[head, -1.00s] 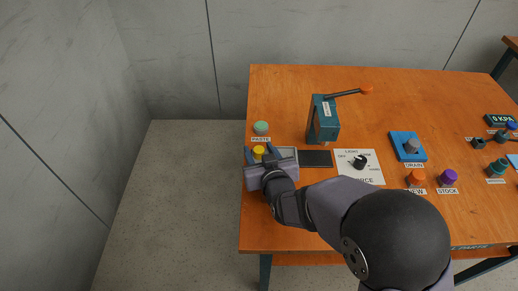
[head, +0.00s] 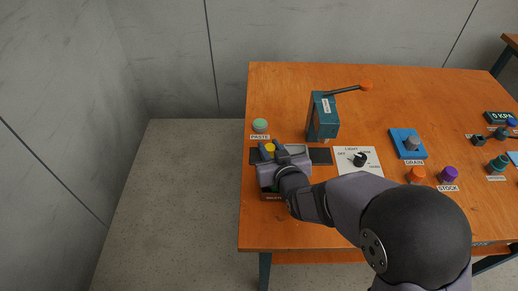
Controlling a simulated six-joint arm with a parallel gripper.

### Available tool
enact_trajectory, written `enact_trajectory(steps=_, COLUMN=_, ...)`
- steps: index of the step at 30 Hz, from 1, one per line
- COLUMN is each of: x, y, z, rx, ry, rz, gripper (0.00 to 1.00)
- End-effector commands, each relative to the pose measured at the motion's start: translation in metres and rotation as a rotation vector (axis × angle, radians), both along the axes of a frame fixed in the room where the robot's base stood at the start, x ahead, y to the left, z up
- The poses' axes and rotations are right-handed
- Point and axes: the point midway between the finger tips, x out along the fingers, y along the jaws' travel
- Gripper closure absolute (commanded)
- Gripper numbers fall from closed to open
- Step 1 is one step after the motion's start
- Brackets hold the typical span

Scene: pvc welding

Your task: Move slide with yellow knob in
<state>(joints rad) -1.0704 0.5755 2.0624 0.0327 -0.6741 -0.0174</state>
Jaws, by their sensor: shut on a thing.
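The yellow knob (head: 270,147) stands on the grey slide (head: 298,151) near the table's left edge. My gripper (head: 270,150) is shut on the yellow knob from the front. The slide sits on a dark track (head: 320,156), which shows at the slide's right and also in a short strip at its left. My gripper and wrist hide the front of the slide and part of the track.
A green button (head: 260,126) lies behind the slide. A teal lever box (head: 322,118) stands behind right. A rotary switch on a white plate (head: 352,169) is right of the track. A partly hidden labelled item (head: 272,197) is under my wrist.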

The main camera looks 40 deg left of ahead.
Motion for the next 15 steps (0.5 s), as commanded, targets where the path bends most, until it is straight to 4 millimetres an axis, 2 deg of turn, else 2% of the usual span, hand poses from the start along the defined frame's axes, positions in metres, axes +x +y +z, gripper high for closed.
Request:
enact_trajectory(steps=1, x=0.013, y=-0.011, z=-0.002, rx=0.002, ry=-0.003, rz=-0.009, gripper=1.0)
enact_trajectory(steps=6, x=0.039, y=-0.037, z=0.0, rx=0.002, ry=-0.001, rz=-0.009, gripper=1.0)
enact_trajectory(steps=9, x=0.048, y=-0.047, z=0.001, rx=0.002, ry=-0.001, rz=-0.008, gripper=1.0)
enact_trajectory(steps=15, x=0.052, y=-0.051, z=0.001, rx=0.002, ry=0.0, rz=-0.005, gripper=1.0)
